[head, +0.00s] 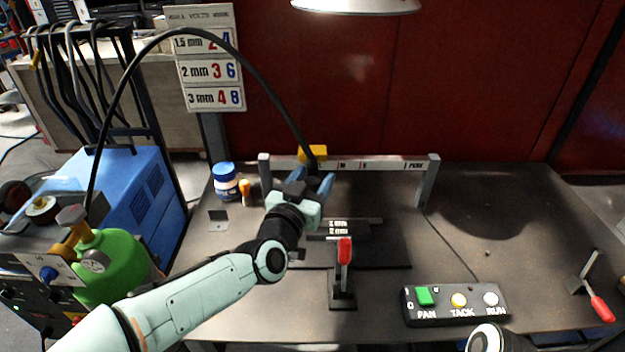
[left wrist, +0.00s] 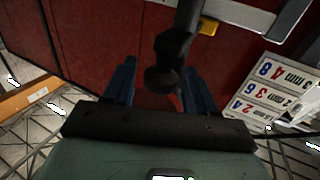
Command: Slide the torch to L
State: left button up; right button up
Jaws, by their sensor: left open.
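The torch shows as a dark body under a yellow block (head: 313,153) on a pale marked rail (head: 382,163), with a black hose rising from it. It stands toward the rail's left end; the word PARK is at the right end. My left gripper (head: 311,183) is at the torch, its blue fingers open. In the left wrist view the dark torch (left wrist: 172,72) is between the two fingers, with gaps that look clear; contact cannot be told. The letter L is hidden or too small to read. My right gripper is not in view.
A red-handled clamp (head: 344,252) stands before the dark plate. A switch box (head: 456,304) has FAN, TACK and RUN buttons. A blue-lidded jar (head: 226,182) stands left of the rail. A green cylinder (head: 112,262) is at the left. The table's right side is mostly clear.

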pick_arm(q)
grip_shut()
jog(key=shift+d+r+p, duration=0.15)
jog(key=shift+d+p, duration=0.25)
jog(key=shift+d, duration=0.05)
grip_release()
jog(key=shift+s, duration=0.1)
jog(key=b+v, duration=0.1)
jog(key=v, duration=1.2)
